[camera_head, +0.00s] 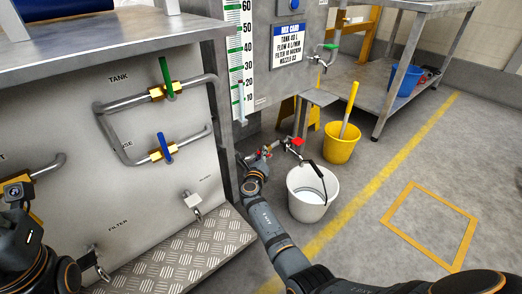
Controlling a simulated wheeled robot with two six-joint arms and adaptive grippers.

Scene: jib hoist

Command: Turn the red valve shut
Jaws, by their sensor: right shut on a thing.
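The red valve (298,141) shows as a small red part on metal pipework above a white bucket (312,212). A second small red patch shows right at my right gripper (268,151). My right gripper reaches up from the bottom right, left of the bucket, and is shut on the red valve's handle; its fingers hide most of the grip. How far the valve is turned cannot be told. My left gripper (17,192) is at the left edge beside a bent pipe, partly cut off; its fingers do not show clearly.
A steel panel (75,180) carries pipes with green (166,75) and blue (165,147) levers. A green-handled tap (330,47) is on the grey unit. A yellow bucket (341,142) stands behind the white one. The floor at right, around a yellow marked square (388,225), is clear.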

